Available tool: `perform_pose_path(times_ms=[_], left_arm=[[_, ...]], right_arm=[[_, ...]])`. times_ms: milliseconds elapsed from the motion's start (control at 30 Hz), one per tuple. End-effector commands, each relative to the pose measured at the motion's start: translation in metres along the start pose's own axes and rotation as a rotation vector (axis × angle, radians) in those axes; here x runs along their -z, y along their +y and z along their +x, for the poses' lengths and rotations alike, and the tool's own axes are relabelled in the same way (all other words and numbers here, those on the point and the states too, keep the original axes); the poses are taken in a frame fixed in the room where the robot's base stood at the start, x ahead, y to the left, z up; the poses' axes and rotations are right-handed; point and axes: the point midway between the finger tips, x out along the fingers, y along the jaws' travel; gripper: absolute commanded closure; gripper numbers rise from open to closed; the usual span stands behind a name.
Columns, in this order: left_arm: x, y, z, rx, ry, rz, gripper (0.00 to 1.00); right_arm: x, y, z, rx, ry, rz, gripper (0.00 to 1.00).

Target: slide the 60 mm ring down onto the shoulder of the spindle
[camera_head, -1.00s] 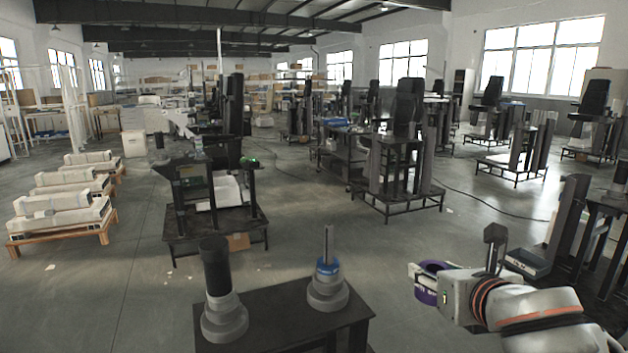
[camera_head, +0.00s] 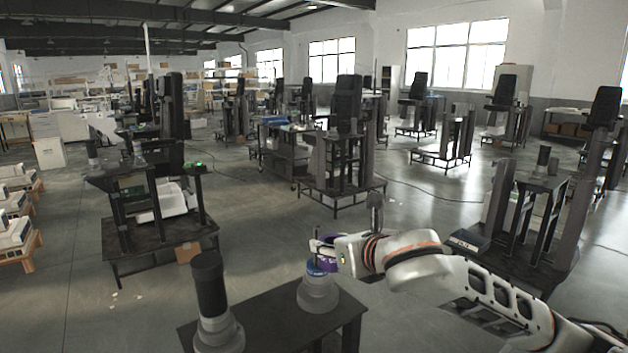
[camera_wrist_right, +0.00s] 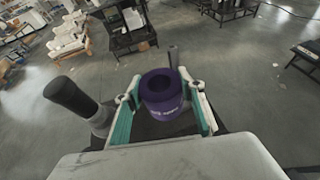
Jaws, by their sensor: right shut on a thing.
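The purple ring (camera_head: 328,254) is held in my right gripper (camera_head: 322,246), close to the spindle. In the right wrist view the purple ring (camera_wrist_right: 162,92) sits between the green finger pads of my right gripper (camera_wrist_right: 165,108). The spindle (camera_head: 318,294) has a stepped grey base, a blue ring (camera_head: 316,269) low on it, and a thin upright pin. In the wrist view the spindle's pin (camera_wrist_right: 173,57) shows beyond the purple ring, and the ring's hole looks empty. The ring hides part of the spindle. My left gripper is out of view.
A dark table (camera_head: 262,318) carries the spindle and, at its left, a stepped grey stand with a tall black cylinder (camera_head: 209,284). The cylinder also shows left of my gripper in the wrist view (camera_wrist_right: 70,95). Open floor lies beyond the table.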

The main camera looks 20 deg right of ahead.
Motion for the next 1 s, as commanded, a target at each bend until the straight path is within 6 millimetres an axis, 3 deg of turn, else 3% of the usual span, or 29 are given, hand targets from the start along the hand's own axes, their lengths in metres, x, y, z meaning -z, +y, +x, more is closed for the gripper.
perform_pose_path(times_ms=[33,200,333,467,667,1000], left_arm=[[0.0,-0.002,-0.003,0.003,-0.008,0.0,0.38],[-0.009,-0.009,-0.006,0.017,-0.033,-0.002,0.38],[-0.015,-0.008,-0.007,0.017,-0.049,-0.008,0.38],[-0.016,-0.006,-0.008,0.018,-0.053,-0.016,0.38],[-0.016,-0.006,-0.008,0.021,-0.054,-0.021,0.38],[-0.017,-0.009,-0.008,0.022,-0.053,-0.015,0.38]], right_arm=[[-0.022,-0.003,0.018,-0.018,-0.007,-0.01,0.93],[-0.076,-0.012,0.064,-0.09,-0.01,-0.04,0.93],[-0.109,-0.023,0.082,-0.115,-0.01,-0.048,0.93],[-0.129,-0.031,0.091,-0.125,-0.007,-0.052,0.93],[-0.133,-0.035,0.096,-0.131,-0.003,-0.054,0.93],[-0.104,-0.035,0.108,-0.131,-0.002,-0.052,0.93]])
